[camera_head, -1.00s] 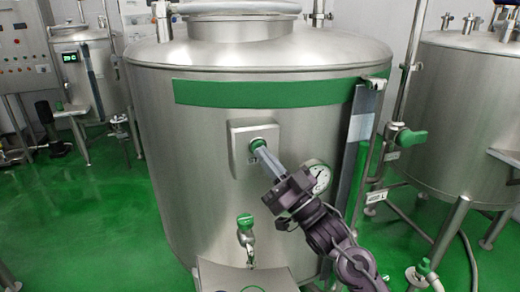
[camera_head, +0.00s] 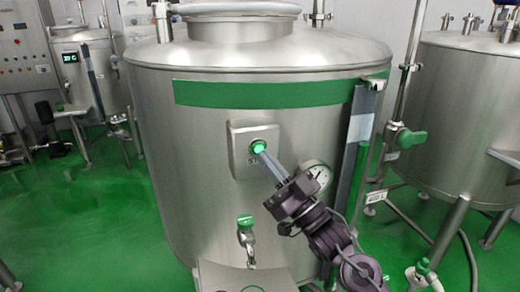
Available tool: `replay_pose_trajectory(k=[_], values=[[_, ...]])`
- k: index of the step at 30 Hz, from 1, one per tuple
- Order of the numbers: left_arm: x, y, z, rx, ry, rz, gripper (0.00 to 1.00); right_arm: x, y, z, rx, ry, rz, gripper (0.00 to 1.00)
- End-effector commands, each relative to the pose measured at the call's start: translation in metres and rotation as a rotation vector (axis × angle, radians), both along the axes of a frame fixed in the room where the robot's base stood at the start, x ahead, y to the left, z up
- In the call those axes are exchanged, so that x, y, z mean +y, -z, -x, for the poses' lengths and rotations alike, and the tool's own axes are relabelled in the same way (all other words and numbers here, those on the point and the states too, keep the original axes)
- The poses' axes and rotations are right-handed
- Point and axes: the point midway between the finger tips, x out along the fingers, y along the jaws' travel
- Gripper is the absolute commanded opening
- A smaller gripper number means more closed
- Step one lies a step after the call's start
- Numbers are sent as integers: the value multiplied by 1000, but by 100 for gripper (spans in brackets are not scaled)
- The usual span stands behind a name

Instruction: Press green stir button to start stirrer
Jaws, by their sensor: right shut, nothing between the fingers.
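The green stir button (camera_head: 258,146) sits in a square steel box (camera_head: 240,158) on the front of the large steel tank (camera_head: 200,190). The button is lit bright green, and part of a label shows below it. My right gripper (camera_head: 263,157) is shut and empty, its fingertips at the lower right edge of the button. I cannot tell whether they touch it. My left gripper is not in view.
A round gauge (camera_head: 317,177) is on the tank just behind my right wrist. A tap with a green handle (camera_head: 245,221) is below the box, above a steel ledge (camera_head: 215,278). A vertical level strip and pipe with a green valve (camera_head: 410,138) stand at right.

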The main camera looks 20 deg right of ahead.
Motion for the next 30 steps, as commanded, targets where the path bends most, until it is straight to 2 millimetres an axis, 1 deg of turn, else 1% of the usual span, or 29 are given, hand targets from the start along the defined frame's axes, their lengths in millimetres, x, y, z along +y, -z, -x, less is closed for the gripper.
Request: replay_pose_trajectory(k=[5,7,21,25,30], values=[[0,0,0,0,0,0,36,0,0,0,0,0,0,0],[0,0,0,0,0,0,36,0,1,3,1,1,0,0],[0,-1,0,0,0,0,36,-2,1,50,2,1,1,0],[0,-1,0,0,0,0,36,-2,1,58,1,0,1,0],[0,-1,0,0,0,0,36,-2,0,60,0,1,1,0]])
